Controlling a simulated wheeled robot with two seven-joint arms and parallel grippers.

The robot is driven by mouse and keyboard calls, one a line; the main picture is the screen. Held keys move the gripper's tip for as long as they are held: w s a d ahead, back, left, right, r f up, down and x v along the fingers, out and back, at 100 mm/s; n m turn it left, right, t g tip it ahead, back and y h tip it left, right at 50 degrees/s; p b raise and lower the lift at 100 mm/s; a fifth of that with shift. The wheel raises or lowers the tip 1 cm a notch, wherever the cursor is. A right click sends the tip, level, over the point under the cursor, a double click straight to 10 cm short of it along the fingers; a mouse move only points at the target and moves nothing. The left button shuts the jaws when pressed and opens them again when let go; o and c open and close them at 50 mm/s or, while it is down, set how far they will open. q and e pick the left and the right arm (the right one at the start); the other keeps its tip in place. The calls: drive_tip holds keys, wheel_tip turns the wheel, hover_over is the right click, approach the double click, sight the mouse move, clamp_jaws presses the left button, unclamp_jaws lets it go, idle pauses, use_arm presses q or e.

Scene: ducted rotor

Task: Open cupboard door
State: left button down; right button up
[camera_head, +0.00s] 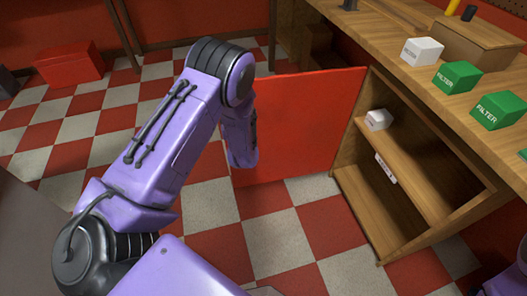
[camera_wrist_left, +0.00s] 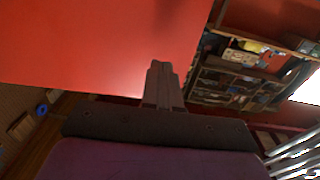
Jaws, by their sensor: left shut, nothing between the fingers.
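The red cupboard door (camera_head: 305,120) stands swung wide open from the wooden cupboard (camera_head: 410,165), whose shelves show. My left arm reaches across in front of the door in the head view, and its gripper is hidden there behind the arm and door. In the left wrist view, my left gripper (camera_wrist_left: 162,85) has its fingers together with nothing between them. A red panel (camera_wrist_left: 90,45), which looks like the door, fills the upper left beyond the fingers. I cannot tell whether they touch it. My right gripper is not in view; only a bit of purple arm shows at the lower right.
A white box (camera_head: 377,119) sits on the cupboard's shelf. On the worktop (camera_head: 395,45) stand another white box (camera_head: 421,51), green filter boxes (camera_head: 456,76) and a wooden box (camera_head: 475,42). A red box (camera_head: 70,63) lies on the checkered floor, which is largely clear.

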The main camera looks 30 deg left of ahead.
use_arm(q)
drive_tip(key=s+p+v, duration=0.1)
drive_tip(key=v, duration=1.3)
wheel_tip(320, 180, down, 5)
drive_tip(key=d+m+h, duration=0.1)
drive_tip(key=d+h, duration=0.1)
drive_tip(key=h, duration=0.2)
drive_tip(key=s+d+f+m+g+h+p, duration=0.1)
drive_tip(key=s+f+g+h+p, duration=0.2)
drive_tip(key=s, duration=0.9)
drive_tip(key=s+d+f+g+h+p, duration=0.2)
drive_tip(key=s+f+g+h+p, duration=0.1)
drive_tip(key=s, duration=0.9)
drive_tip(key=g+p, duration=0.1)
drive_tip(key=g, duration=0.1)
drive_tip(key=shift+m+g+p, duration=0.35)
drive_tip(key=shift+m+g, duration=0.05)
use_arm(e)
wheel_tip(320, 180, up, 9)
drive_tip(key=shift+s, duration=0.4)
use_arm(q)
drive_tip(key=shift+f, duration=0.1)
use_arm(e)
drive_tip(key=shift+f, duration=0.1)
